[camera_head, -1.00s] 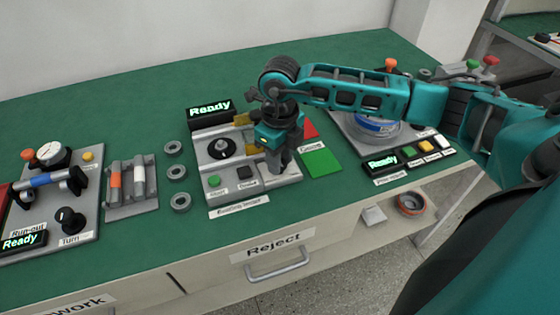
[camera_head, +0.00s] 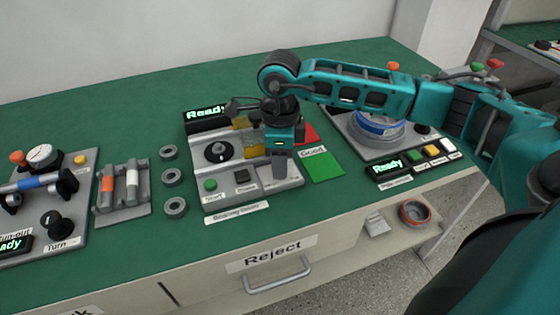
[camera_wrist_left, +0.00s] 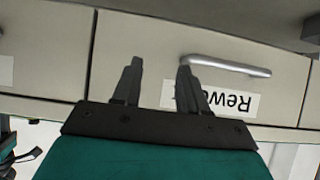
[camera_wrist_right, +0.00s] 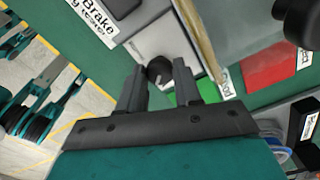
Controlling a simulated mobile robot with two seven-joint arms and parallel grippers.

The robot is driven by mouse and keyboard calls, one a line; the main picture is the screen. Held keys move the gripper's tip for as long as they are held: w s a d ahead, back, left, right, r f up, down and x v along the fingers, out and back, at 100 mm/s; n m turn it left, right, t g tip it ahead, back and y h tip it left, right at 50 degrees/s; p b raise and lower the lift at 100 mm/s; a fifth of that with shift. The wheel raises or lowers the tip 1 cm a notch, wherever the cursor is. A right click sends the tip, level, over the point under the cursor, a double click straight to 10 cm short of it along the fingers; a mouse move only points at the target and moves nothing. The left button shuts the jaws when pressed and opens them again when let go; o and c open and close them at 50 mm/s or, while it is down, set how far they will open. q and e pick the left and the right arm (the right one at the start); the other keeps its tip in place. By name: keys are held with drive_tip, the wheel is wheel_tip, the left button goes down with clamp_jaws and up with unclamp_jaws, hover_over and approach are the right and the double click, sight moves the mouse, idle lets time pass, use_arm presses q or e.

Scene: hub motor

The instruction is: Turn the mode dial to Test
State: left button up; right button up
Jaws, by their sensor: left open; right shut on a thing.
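A small black knob with a pale mark (camera_wrist_right: 160,70) shows between my right fingertips in the right wrist view, beside the white plate of the middle tester (camera_head: 207,172). I take it to be the mode dial; its lettering is not readable. My right gripper (camera_head: 279,178) points down over the right front part of that tester and is shut on the knob, which it hides in the head view. A larger round black dial with a light centre (camera_head: 218,151) sits further left on the tester. My left gripper (camera_wrist_left: 158,82) is open and empty before the Rework drawer.
A green mat (camera_head: 325,166) and a red mat (camera_head: 306,133) lie right of the tester. Grey rings (camera_head: 175,207) and a run-out stand (camera_head: 85,215) are on the left. A second station (camera_head: 375,123) stands on the right. Green bench is clear behind.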

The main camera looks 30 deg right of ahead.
idle(0.4)
drive_tip(key=o, duration=1)
drive_tip(key=shift+o, duration=0.2)
drive_tip(key=shift+r, duration=0.15)
wheel_tip(320, 180, up, 13)
drive_tip(key=p, duration=0.1)
drive_tip(key=shift+f, duration=0.2)
